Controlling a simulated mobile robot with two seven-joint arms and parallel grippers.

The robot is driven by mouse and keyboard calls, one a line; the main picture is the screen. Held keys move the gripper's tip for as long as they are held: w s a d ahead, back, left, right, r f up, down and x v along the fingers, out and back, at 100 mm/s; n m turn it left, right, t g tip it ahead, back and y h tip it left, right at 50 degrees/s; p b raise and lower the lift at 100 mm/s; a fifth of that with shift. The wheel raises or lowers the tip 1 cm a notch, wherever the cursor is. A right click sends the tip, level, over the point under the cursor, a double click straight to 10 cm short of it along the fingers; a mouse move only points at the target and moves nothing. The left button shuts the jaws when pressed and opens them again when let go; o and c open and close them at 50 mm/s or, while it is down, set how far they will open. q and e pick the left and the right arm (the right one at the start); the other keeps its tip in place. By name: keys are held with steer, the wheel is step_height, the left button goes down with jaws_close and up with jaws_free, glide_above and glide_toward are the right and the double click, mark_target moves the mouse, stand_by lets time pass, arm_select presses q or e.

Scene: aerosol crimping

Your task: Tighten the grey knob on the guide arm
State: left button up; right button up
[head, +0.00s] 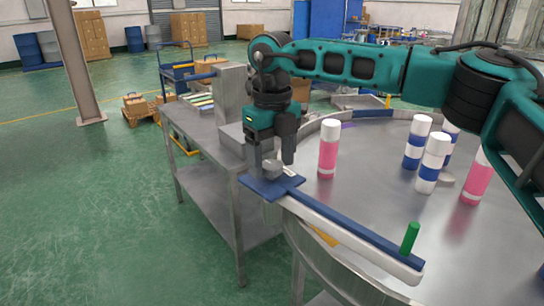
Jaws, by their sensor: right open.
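The grey knob (272,168) sits on the blue plate at the left end of the guide arm (345,230). The guide arm is a long bar in blue and white along the near edge of the round table. My right gripper (271,163) points down over the knob, with one finger on each side of it in the picture. It is open, and I cannot tell whether a finger touches the knob. The fingers and the gripper body hide part of the knob's surroundings. My left gripper is not in view.
A green peg (409,239) stands at the guide arm's right end. A pink can (328,148) stands close right of my gripper. Blue-and-white cans (433,162) and another pink can (477,180) stand further right on the round table (375,190). A metal bench (205,150) adjoins at left.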

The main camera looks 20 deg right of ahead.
steer(key=c, duration=1.1)
steer(key=shift+o, duration=0.2)
steer(key=shift+m, duration=0.3)
steer(key=m, duration=0.3)
steer(key=shift+m, duration=0.4)
steer(key=m, duration=0.9)
steer(key=shift+b, duration=0.4)
steer(key=shift+m, duration=2.3)
